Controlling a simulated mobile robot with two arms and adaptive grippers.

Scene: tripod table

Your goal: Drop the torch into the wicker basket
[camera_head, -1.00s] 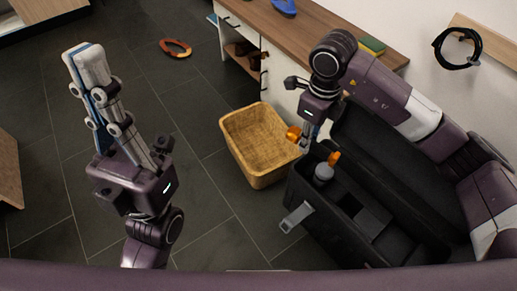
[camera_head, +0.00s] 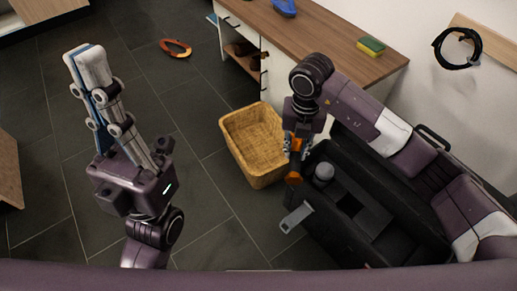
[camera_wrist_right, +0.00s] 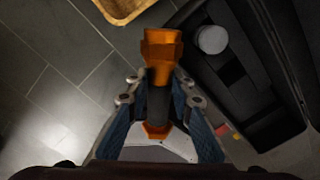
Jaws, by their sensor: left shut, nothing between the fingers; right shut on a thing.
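The orange and black torch (camera_wrist_right: 160,75) is between the fingers of my right gripper (camera_wrist_right: 158,88). In the head view the torch (camera_head: 293,177) and my right gripper (camera_head: 297,153) are just right of the wicker basket's right rim, by the near left edge of the black toolbox. The tan wicker basket (camera_head: 235,150) stands on the floor, open at the top and looking empty. Its corner (camera_wrist_right: 122,12) shows at the top of the wrist view. My left gripper (camera_head: 84,52) is shut and empty, raised at the left, away from the basket.
The open black toolbox (camera_head: 345,232) is right of the basket, with a grey round thing (camera_head: 323,172) in it. A wooden-topped counter (camera_head: 320,35) stands behind, holding a sponge (camera_head: 371,46). Floor left of the basket is clear.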

